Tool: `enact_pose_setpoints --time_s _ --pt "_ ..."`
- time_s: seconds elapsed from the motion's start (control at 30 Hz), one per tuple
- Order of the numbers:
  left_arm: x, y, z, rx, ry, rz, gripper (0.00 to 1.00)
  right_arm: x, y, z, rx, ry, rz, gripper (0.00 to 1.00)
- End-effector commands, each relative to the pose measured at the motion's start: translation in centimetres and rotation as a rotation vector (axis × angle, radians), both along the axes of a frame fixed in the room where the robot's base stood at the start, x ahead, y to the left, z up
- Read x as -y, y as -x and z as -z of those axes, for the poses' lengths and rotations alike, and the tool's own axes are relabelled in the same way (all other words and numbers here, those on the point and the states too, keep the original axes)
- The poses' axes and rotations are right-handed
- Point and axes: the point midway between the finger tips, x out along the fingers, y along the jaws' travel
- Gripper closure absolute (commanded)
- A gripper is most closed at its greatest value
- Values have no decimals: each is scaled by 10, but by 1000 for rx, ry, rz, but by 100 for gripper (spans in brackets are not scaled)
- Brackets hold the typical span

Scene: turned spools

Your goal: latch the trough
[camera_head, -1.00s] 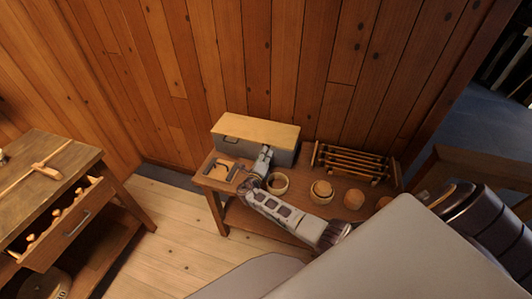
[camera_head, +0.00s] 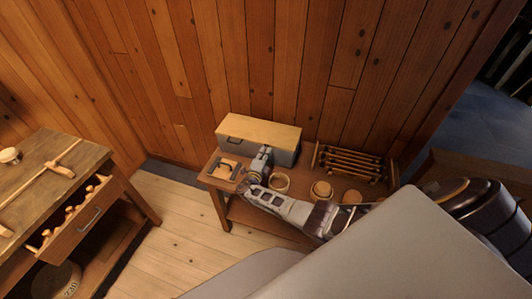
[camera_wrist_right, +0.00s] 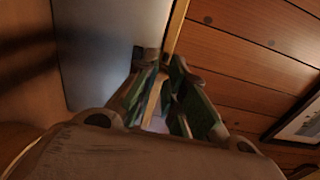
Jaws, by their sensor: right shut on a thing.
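The trough is a long grey box (camera_head: 284,156) with a pale wooden lid (camera_head: 258,131), lying shut along the back of the low table. My right gripper (camera_head: 264,151) is at the trough's front face, just under the lid edge. In the right wrist view its green-lined fingers (camera_wrist_right: 160,80) are shut on a small dark part, apparently the latch (camera_wrist_right: 148,54), beside the grey face and the lid's pale edge. The fingers hide most of this part, so I cannot tell its position. My left gripper is not in view.
The low table (camera_head: 222,184) also holds a tray (camera_head: 226,167), a round bowl (camera_head: 280,183), round wooden pieces (camera_head: 321,189) and a slatted rack (camera_head: 351,160). A workbench (camera_head: 65,160) with an open drawer of pegs stands at left. A plank wall is close behind the trough.

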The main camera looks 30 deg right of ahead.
Motion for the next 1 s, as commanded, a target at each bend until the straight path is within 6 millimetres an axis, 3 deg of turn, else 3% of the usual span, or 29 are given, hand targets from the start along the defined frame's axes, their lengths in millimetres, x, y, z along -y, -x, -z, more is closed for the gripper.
enact_pose_setpoints --time_s 0.57,0.6,0.77,1.0 --pt "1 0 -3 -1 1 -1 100 -4 -2 0 -29 23 -5 100" --pt "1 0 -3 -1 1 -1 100 -4 -2 0 -29 23 -5 85" --pt "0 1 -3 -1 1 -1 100 -3 -2 0 -29 23 -4 65" --pt "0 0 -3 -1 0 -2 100 -2 -1 0 -29 25 -2 63"
